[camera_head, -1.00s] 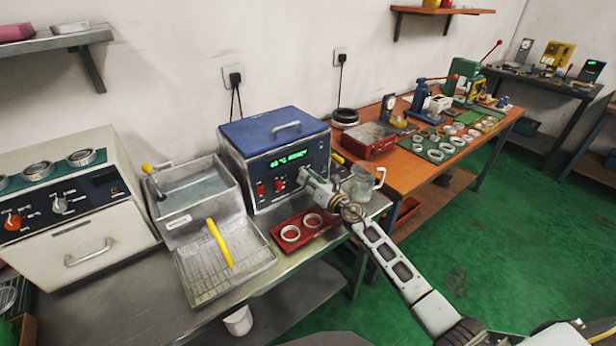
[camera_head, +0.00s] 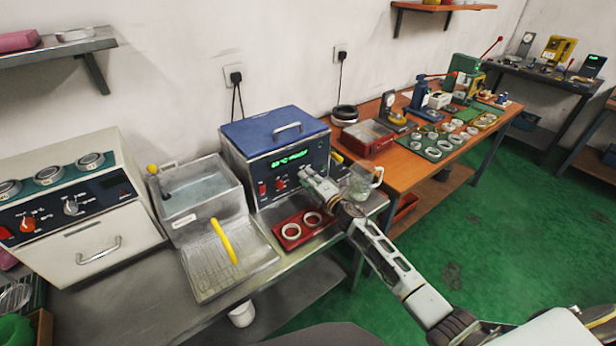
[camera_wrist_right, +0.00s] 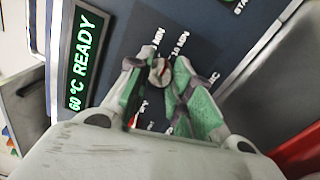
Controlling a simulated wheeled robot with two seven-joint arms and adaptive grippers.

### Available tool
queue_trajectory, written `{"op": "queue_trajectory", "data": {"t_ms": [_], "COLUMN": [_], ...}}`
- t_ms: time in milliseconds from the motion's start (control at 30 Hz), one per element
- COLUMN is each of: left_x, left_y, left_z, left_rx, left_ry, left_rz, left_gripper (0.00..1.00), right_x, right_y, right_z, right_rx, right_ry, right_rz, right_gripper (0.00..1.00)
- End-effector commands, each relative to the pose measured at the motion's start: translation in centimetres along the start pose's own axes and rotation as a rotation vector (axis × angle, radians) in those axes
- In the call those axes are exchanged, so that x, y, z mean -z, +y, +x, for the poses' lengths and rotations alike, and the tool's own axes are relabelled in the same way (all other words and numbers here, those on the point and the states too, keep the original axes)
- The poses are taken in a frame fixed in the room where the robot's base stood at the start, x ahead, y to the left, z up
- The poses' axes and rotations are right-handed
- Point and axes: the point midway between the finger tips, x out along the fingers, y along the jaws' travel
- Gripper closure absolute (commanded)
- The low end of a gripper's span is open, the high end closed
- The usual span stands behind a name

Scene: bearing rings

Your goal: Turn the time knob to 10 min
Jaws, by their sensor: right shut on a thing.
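The blue-lidded machine (camera_head: 276,150) stands on the steel bench, with a lit green display (camera_head: 289,158) on its dark front panel. In the right wrist view the display (camera_wrist_right: 86,60) reads "60 °C READY". The time knob (camera_wrist_right: 159,72) is a small round grey knob with a red mark, with "MIN" labels printed around it. My right gripper (camera_wrist_right: 161,80) is shut on the knob, one green-padded finger on each side. In the head view my right gripper (camera_head: 307,174) reaches the right part of the panel and hides the knob. My left gripper is not in view.
A red tray (camera_head: 304,230) with two rings lies before the machine. A glass jug (camera_head: 362,182) stands close to the right of my gripper. A water basin (camera_head: 203,198) and wire rack with a yellow handle stand left. A white oven (camera_head: 75,210) is farther left.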

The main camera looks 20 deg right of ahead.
Motion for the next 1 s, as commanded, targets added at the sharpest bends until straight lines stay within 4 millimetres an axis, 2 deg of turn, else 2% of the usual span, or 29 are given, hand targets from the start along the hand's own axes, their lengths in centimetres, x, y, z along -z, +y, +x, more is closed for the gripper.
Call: {"op": "queue_trajectory", "data": {"t_ms": [167,367,500,800,833,1000], "left_x": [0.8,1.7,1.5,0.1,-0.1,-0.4], "left_y": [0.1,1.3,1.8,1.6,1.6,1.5], "left_z": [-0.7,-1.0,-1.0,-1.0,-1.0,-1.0], "left_rx": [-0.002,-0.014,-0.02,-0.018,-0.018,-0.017], "left_ry": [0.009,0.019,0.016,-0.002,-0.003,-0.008], "left_rz": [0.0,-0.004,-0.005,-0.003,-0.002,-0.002], "left_gripper": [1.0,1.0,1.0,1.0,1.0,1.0], "right_x": [-0.3,-0.3,-0.3,-0.3,-0.3,-0.2], "right_y": [0.2,0.1,0.1,0.1,0.1,0.0], "right_z": [0.0,0.0,0.0,0.0,0.0,0.0], "right_rx": [0.0,0.0,0.001,0.001,0.001,0.001], "right_ry": [-0.008,-0.01,-0.011,-0.011,-0.011,-0.01], "right_rz": [0.1,0.156,0.169,0.17,0.17,0.169], "right_gripper": [1.0,1.0,1.0,1.0,0.76,0.55]}}
